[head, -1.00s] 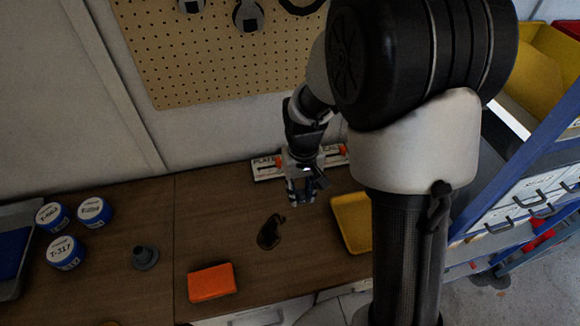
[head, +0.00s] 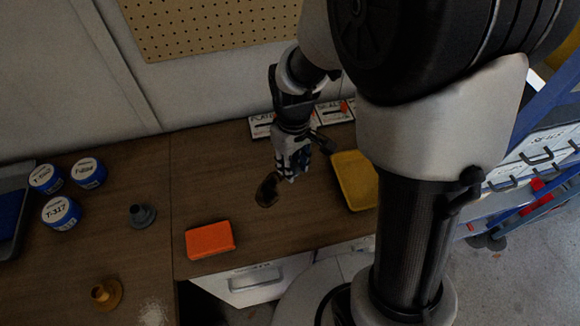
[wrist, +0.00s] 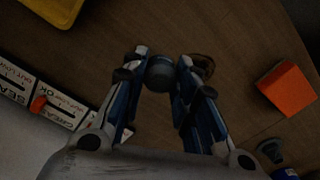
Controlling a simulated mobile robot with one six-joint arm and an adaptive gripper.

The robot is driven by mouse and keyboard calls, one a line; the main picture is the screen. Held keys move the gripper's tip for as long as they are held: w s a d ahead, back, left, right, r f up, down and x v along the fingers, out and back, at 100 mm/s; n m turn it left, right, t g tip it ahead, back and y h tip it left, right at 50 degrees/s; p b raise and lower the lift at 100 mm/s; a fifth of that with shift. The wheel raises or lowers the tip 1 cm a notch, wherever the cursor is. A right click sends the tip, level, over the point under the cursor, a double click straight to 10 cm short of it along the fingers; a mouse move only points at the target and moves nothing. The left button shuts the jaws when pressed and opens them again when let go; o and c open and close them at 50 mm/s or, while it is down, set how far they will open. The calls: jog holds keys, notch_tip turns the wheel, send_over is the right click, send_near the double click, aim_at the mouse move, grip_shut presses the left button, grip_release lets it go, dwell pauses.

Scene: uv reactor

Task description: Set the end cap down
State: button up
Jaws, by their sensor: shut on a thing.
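My gripper (head: 291,176) is shut on the end cap (wrist: 160,75), a dark grey round piece seen between the fingertips in the wrist view. In the head view the fingers hide the cap. The gripper (wrist: 160,72) points down over the wooden bench (head: 240,155), between a dark brown object (head: 267,190) and a yellow tray (head: 355,182). The brown object (wrist: 205,65) shows just beyond the right finger in the wrist view. I cannot tell whether the cap touches the bench.
An orange block (head: 210,240), a grey flanged part (head: 143,214) and a brass-coloured flanged part (head: 106,293) stand to the left. Blue-and-white tins (head: 60,213) are farther left. Labelled plates (head: 262,125) lie at the back wall. Bench between gripper and orange block is mostly clear.

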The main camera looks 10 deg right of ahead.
aim_at(293, 187)
notch_tip(293, 187, down, 8)
jog(key=shift+w+r+b, duration=0.1)
jog(key=shift+r+b, duration=0.1)
jog(key=shift+b, duration=0.9)
jog(key=shift+r, duration=0.1)
jog(key=o, duration=0.4)
jog(key=shift+f, duration=0.2)
jog(key=o, duration=0.5)
jog(key=shift+c, duration=0.2)
jog(key=shift+r, duration=0.1)
